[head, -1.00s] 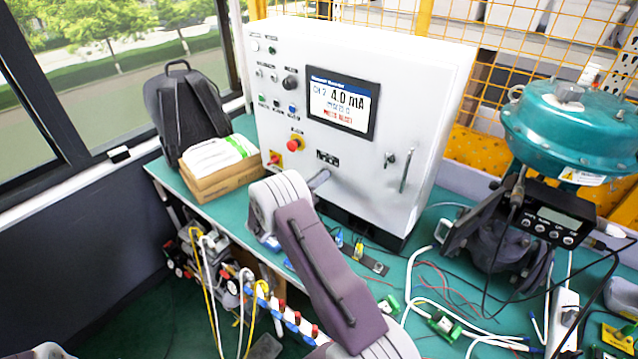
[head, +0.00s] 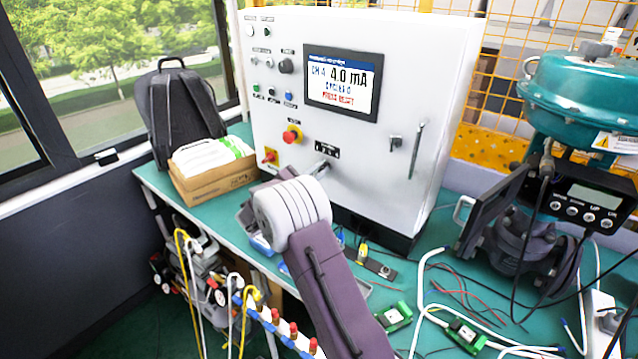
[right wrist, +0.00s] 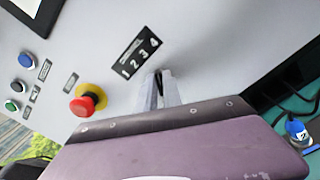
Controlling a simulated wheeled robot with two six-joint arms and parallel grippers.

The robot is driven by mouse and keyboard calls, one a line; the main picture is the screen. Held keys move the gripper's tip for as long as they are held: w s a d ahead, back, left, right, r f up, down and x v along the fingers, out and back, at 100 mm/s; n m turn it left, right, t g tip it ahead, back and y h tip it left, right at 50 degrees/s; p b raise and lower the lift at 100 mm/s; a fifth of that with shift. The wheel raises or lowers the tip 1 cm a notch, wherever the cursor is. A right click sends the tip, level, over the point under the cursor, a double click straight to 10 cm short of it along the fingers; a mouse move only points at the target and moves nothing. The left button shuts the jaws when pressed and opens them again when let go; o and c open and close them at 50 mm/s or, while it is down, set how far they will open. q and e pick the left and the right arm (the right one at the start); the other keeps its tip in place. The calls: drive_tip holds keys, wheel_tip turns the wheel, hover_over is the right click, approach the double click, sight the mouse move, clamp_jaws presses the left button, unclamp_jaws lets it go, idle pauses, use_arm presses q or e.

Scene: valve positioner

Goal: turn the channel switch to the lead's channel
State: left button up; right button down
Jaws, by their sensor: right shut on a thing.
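The white control cabinet (head: 370,60) stands on the green bench. Its screen (head: 343,82) shows 4.0 mA beside what looks like CH 4, with smaller lines below. A black label (right wrist: 135,53) with 1 2 3 4 sits on its front; it also shows in the head view (head: 327,149). Just below it, my right gripper (right wrist: 160,90) is shut on the dark channel switch (right wrist: 160,82); the fingers hide most of it, so its pointing cannot be read. A blue tag (right wrist: 297,130) with a white mark, possibly 2, shows at the right wrist view's edge. My left gripper is out of view.
A red emergency button (right wrist: 88,101) on a yellow ring is left of the switch. A cabinet handle (head: 417,150) is to the right. The teal valve actuator (head: 580,95), wires and green circuit boards (head: 396,314) occupy the bench's right. A backpack (head: 178,110) and box (head: 212,178) stand left.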

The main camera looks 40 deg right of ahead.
drive_tip(key=m+b, duration=0.2)
drive_tip(key=b, duration=0.1)
drive_tip(key=shift+f, duration=0.1)
drive_tip(key=shift+m, duration=0.3)
idle(0.3)
drive_tip(key=c, duration=1.5)
unclamp_jaws()
drive_tip(key=v, duration=0.9)
drive_tip(key=shift+b, duration=0.3)
